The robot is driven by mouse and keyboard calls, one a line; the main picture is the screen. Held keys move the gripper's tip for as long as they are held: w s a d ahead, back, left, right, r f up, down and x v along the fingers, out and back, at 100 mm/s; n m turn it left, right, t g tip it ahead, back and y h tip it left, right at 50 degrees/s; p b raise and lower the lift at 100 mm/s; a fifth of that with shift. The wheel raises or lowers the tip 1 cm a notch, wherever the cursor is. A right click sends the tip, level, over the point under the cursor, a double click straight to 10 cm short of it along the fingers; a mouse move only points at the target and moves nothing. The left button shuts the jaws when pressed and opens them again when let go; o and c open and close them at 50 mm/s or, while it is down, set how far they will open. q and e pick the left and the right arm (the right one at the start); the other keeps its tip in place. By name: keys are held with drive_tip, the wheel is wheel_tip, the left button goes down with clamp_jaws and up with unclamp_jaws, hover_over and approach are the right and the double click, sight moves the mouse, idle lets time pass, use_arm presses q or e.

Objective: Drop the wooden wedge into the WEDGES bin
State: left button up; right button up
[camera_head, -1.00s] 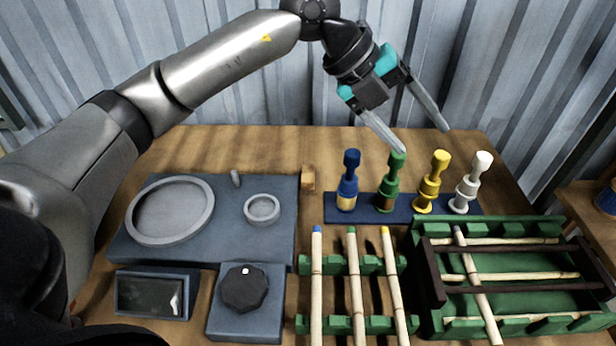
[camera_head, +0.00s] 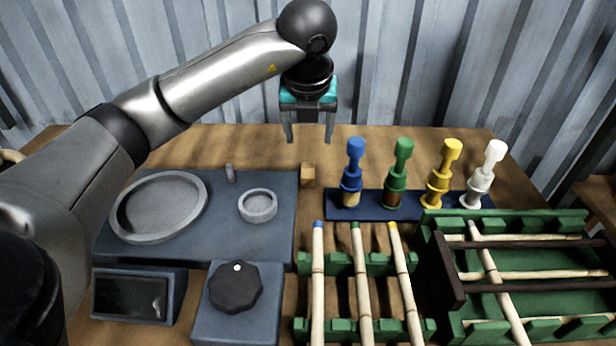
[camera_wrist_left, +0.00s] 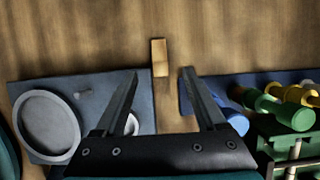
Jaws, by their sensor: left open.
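The wooden wedge (camera_head: 308,175) is a small light-brown block on the wooden table, between the grey-blue plate and the dark blue stand. My left gripper (camera_head: 309,140) is open and empty, pointing down above and a little behind the wedge in the head view. In the left wrist view the wedge (camera_wrist_left: 159,57) lies just beyond the gap between the open fingertips (camera_wrist_left: 160,72), apart from both. No bin marked WEDGES can be made out in these views. My right gripper is not in view.
A blue stand (camera_head: 334,208) holds blue, green, yellow and white bottle-like tools right of the wedge. A grey-blue plate (camera_head: 232,222) with two rings lies left. Green racks (camera_head: 375,262) with rattan rods stand in front. The table behind the wedge is bare.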

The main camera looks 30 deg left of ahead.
use_arm(q)
drive_tip(key=b, duration=0.1)
hover_over(308, 168)
drive_tip(key=s+d, duration=0.1)
drive_tip(key=s, duration=0.1)
wheel_tip(308, 168, down, 4)
drive_tip(key=shift+w+d+f, duration=0.1)
drive_tip(key=shift+f, duration=0.05)
drive_tip(key=shift+w+f+b, duration=0.25)
drive_tip(key=shift+f+b, duration=0.05)
drive_tip(key=shift+f, duration=0.2)
drive_tip(key=shift+s+b+x, duration=0.2)
drive_tip(key=shift+b+x, duration=0.35)
drive_tip(key=shift+x, duration=0.55)
drive_tip(key=shift+s+b+x, duration=0.2)
drive_tip(key=shift+b+x, duration=0.3)
drive_tip(key=shift+x, duration=0.6)
drive_tip(key=shift+w+f, duration=0.2)
drive_tip(key=shift+f, duration=0.25)
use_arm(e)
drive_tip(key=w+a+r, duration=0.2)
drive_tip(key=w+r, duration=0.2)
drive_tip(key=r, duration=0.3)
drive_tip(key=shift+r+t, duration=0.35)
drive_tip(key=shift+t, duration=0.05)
use_arm(q)
clamp_jaws()
